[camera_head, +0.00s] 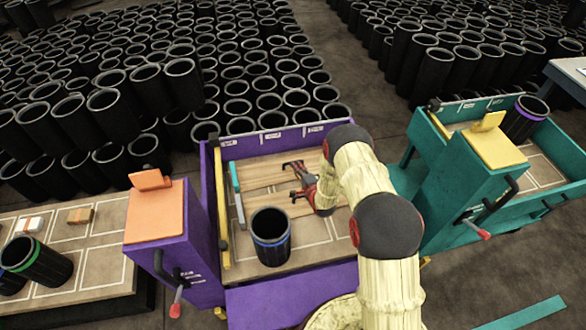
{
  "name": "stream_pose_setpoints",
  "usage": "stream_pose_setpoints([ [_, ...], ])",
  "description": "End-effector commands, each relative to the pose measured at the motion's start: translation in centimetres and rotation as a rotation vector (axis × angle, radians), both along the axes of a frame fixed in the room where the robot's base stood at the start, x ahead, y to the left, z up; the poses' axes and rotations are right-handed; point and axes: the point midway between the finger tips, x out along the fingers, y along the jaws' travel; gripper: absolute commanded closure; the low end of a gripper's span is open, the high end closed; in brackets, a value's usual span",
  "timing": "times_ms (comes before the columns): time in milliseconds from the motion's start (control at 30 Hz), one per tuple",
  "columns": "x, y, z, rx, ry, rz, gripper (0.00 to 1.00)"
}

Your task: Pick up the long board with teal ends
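Wooden boards lie side by side in the purple cart, running left to right. The upper one (262,174) has a teal strip (235,177) at its left end, so it looks like the long board with teal ends. Its right part is hidden behind my gripper and arm, and no teal shows there. My red and black gripper (290,179) is over the boards, its fingers pointing left and spread apart. Nothing shows between them. I cannot tell whether they touch the wood.
A black sleeve with a blue band (271,238) stands in the cart in front of the boards. A yellow bar (222,210) runs along the cart's left side. A teal cart (465,180) stands to the right. Many black sleeves (230,85) fill the floor behind.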

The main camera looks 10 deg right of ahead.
Motion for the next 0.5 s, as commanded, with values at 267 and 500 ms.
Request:
stream_pose_setpoints([
  [267,2.7,-0.2,-1.5,-0.001,-0.002,0.0,0.8],
  [500,4.8,0.2,-2.2,-0.001,0.001,0.0,0.8],
])
